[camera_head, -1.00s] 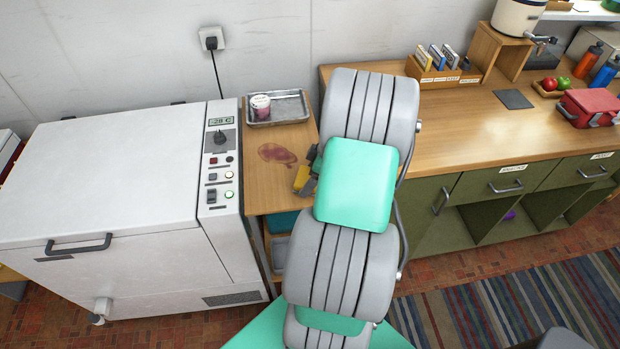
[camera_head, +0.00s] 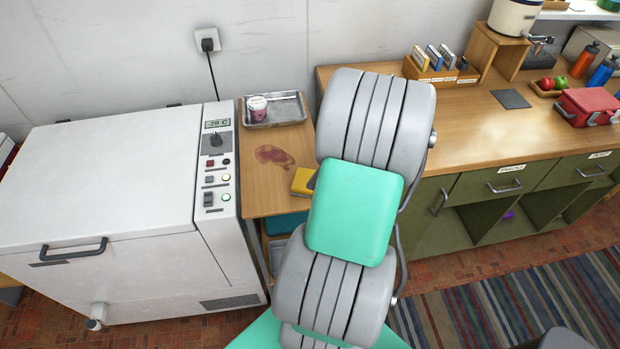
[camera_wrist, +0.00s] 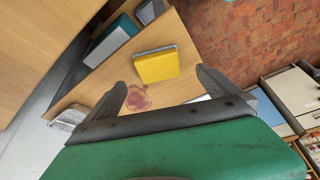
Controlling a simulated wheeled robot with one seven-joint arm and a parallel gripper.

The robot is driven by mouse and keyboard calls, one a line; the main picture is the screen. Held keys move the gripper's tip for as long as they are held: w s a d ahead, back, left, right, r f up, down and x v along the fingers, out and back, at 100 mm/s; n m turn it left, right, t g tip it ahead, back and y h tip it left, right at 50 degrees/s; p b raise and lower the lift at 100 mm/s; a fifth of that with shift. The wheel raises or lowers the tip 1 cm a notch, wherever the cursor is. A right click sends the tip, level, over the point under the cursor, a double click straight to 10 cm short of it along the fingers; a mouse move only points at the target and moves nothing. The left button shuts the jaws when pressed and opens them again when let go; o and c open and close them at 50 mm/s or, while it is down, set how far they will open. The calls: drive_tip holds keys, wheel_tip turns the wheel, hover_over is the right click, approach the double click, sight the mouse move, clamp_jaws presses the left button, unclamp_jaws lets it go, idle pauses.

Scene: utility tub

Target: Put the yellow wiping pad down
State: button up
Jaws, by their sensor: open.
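The yellow wiping pad (camera_head: 303,182) lies on the small wooden side table (camera_head: 262,200), near its front right, partly hidden by my arm in the head view. In the wrist view the yellow pad (camera_wrist: 156,65) lies flat on the wood, with a pale layer along one edge. My gripper (camera_wrist: 160,88) is open and empty, its two fingers apart, with the pad beyond the fingertips. My gripper is hidden behind my arm in the head view. A reddish stain (camera_head: 274,156) is on the table behind the pad.
A metal tray (camera_head: 284,110) holding a tub (camera_head: 257,107) stands at the table's back. A white freezer (camera_head: 110,190) stands close on the left. A wooden counter (camera_head: 460,125) with a book holder (camera_head: 440,70) is on the right.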

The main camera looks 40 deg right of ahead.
drive_tip(key=a+v, duration=0.1)
drive_tip(key=v, duration=0.3)
drive_tip(key=w+a+r+m+h, duration=0.1)
drive_tip(key=w+a+r, duration=0.2)
drive_tip(key=a, duration=0.4)
drive_tip(key=w+a+r+m, duration=0.1)
drive_tip(key=w+a+r, duration=0.15)
drive_tip(key=a, duration=0.55)
drive_tip(key=s+a+r+m, duration=0.1)
drive_tip(key=s+a+m, duration=0.1)
drive_tip(key=a, duration=0.5)
drive_tip(key=s+a+m+h, duration=0.1)
drive_tip(key=s+a+m, duration=0.1)
drive_tip(key=a, duration=0.5)
drive_tip(key=shift+s+r+h, duration=0.3)
drive_tip(key=shift+s+r, duration=0.05)
drive_tip(key=shift+s, duration=0.5)
drive_tip(key=shift+a, duration=0.1)
drive_tip(key=shift+c, duration=0.6)
